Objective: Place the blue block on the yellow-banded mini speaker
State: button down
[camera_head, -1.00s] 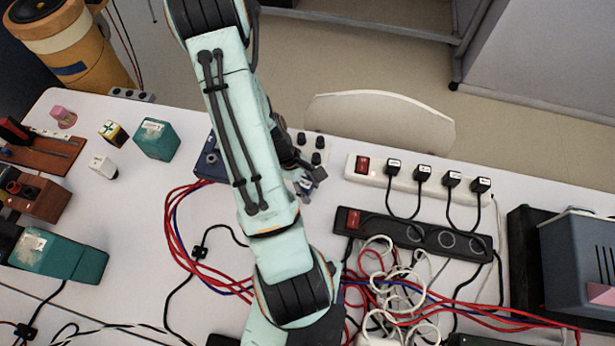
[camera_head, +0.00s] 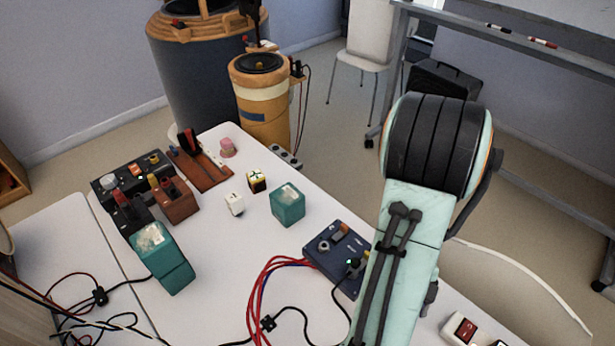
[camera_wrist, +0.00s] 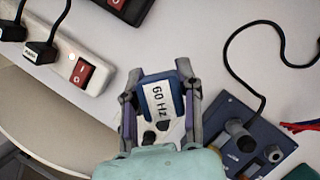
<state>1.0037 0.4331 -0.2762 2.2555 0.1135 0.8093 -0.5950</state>
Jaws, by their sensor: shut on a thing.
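In the wrist view my gripper (camera_wrist: 161,82) is shut on a blue block (camera_wrist: 159,98) with a white "60 Hz" label, one finger along each side. My gripper and the block do not show in the head view, where my arm fills the right. A small cube with yellow and black sides (camera_head: 257,182) and a cross on its pale top stands upright on the table, left of my arm. It may be the yellow-banded mini speaker; its band is too small to make out clearly.
A white cube (camera_head: 234,204) and a teal box (camera_head: 287,206) flank the small cube. A larger teal box (camera_head: 163,258) stands nearer. A dark blue device (camera_head: 338,258) with red cables lies by my arm. A power strip (camera_wrist: 90,69) is near my gripper. Mid-table (camera_head: 225,270) is mostly clear.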

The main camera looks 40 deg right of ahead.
jog(key=w+d+r+m+t+h, duration=0.1)
jog(key=w+d+m+t, duration=0.25)
jog(key=w+m, duration=0.65)
jog(key=w+d+r+m+t, duration=0.2)
jog(key=w+d+m+t, duration=0.15)
jog(key=w+m, duration=0.65)
jog(key=w+a+r+m+h, duration=0.1)
jog(key=w+a+r+m, duration=0.15)
jog(key=w, duration=0.45)
jog(key=w+a+r+m+t, duration=0.1)
jog(key=w+a+r+m, duration=0.15)
jog(key=w, duration=0.45)
jog(key=w+a+r+m+h, duration=0.1)
jog(key=w+a+m, duration=0.1)
jog(key=w+a, duration=0.35)
send_over(254, 173)
jog(key=shift+m, duration=0.3)
jog(key=f, duration=0.6)
jog(key=s+f, duration=0.1)
jog(key=f, duration=0.2)
jog(key=shift+a, duration=0.25)
jog(key=shift+w+d+f, duration=0.2)
jog(key=shift+w+f, duration=0.25)
jog(key=shift+f, duration=0.1)
jog(key=shift+w+f, duration=0.1)
jog(key=shift+f, duration=1.45)
